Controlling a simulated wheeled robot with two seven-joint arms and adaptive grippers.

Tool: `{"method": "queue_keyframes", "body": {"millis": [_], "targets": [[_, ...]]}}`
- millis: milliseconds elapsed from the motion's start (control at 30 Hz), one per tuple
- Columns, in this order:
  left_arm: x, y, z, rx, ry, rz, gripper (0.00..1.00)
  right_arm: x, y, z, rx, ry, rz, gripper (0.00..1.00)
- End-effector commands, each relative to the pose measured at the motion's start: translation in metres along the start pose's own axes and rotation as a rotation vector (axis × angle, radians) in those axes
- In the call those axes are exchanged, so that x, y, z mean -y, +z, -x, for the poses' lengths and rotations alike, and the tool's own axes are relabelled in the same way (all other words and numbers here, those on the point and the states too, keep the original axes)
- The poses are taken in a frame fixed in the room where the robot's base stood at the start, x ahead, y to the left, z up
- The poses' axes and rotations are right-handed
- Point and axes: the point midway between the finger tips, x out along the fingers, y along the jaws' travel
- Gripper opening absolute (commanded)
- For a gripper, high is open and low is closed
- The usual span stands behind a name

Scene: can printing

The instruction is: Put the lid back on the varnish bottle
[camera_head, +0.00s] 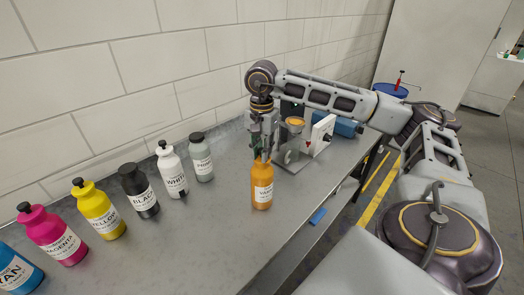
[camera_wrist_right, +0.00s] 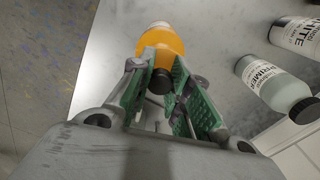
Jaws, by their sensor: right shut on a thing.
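The orange varnish bottle (camera_head: 262,174) stands upright on the grey table, with a white label on its front. It also shows in the right wrist view (camera_wrist_right: 165,40), beyond the fingers. My right gripper (camera_head: 262,156) is directly over the top of the bottle, pointing down. In the right wrist view its green-padded fingers (camera_wrist_right: 163,83) are shut around a small black lid (camera_wrist_right: 160,81). The lid lines up with the bottle's top, but I cannot tell whether it is fully seated. The fingers hide the bottle's neck. My left gripper is not in view.
Primer (camera_head: 201,160), white (camera_head: 172,172), black (camera_head: 138,190), yellow (camera_head: 99,209), magenta (camera_head: 52,234) and cyan (camera_head: 17,272) bottles stand in a row to the left. A grey-and-white machine (camera_head: 318,135) stands behind the gripper.

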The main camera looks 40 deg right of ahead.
Motion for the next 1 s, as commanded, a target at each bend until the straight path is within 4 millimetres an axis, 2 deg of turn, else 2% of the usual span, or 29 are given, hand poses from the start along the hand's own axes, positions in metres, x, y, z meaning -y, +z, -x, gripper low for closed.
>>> {"method": "queue_keyframes", "body": {"millis": [667,700,867,900,1000], "targets": [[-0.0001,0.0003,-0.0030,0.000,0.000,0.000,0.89,-0.0001,0.0000,-0.0007,0.000,0.001,0.000,0.08],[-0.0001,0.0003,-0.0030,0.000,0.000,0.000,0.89,-0.0001,0.0000,-0.0007,0.000,0.001,0.000,0.20],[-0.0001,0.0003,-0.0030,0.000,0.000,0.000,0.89,-0.0001,0.0000,-0.0007,0.000,0.001,0.000,0.41],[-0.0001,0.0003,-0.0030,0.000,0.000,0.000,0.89,-0.0001,0.0001,-0.0007,0.000,0.001,0.000,0.44],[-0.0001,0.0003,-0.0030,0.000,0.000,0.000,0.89,-0.0001,0.0000,-0.0007,0.000,0.000,0.000,0.44]]}}
